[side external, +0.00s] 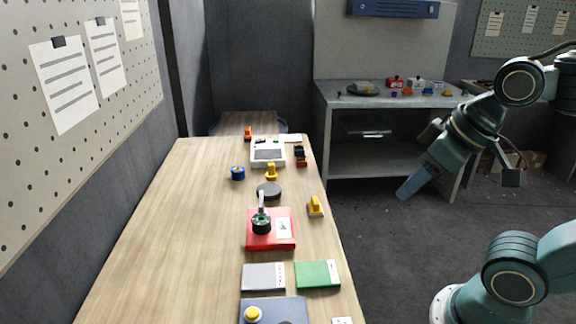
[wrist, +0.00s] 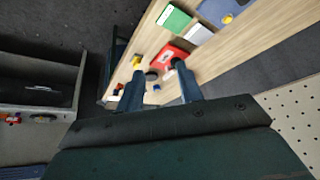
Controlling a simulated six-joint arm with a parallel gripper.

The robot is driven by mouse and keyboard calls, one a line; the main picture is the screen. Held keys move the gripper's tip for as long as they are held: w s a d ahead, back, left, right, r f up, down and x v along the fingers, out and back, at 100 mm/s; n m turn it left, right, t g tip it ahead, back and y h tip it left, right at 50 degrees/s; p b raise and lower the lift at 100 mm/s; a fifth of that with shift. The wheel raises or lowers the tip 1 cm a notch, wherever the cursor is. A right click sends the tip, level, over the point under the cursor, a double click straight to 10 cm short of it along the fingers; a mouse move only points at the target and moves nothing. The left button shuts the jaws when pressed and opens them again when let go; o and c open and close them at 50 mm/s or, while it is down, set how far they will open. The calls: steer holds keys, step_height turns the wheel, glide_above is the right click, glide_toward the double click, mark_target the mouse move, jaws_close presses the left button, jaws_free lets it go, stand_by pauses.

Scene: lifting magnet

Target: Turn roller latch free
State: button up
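A red box-shaped device (side external: 283,236) lies on the wooden bench, with a white label on its right part. On its left part stands a dark round knob (side external: 261,225) with a green centre, and a pale lever arm (side external: 261,201) rises from it towards a dark grey disc (side external: 268,188). I cannot tell for sure which part is the roller latch. The red device also shows in the wrist view (wrist: 171,57), partly behind a finger. My gripper (side external: 405,192) hangs empty to the right of the bench, apart from everything. In the wrist view its two fingers (wrist: 158,80) are spread.
Yellow pieces (side external: 315,208) and a blue round piece (side external: 238,173) stand around the device. A grey block (side external: 263,277) and a green block (side external: 317,274) lie nearer. A white device (side external: 267,152) is farther back. The bench's left side is clear.

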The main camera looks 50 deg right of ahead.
steer(key=shift+c, duration=0.5)
steer(key=w+r+m+g, duration=0.1)
steer(key=w+r+m, duration=0.1)
steer(key=w, duration=0.8)
steer(key=w+r+m+g, duration=0.2)
steer(key=w+r, duration=0.1)
steer(key=w, duration=0.6)
steer(key=w+f+m+g, duration=0.1)
steer(key=w+f+m, duration=0.1)
steer(key=w+f, duration=0.4)
steer(key=w+f+m+g, duration=0.1)
steer(key=w+f+m, duration=0.2)
steer(key=w, duration=0.9)
step_height(320, 180, down, 3)
steer(key=shift+w+d+f+g, duration=0.1)
steer(key=shift+w+d+g, duration=0.2)
steer(key=shift+w+d, duration=0.15)
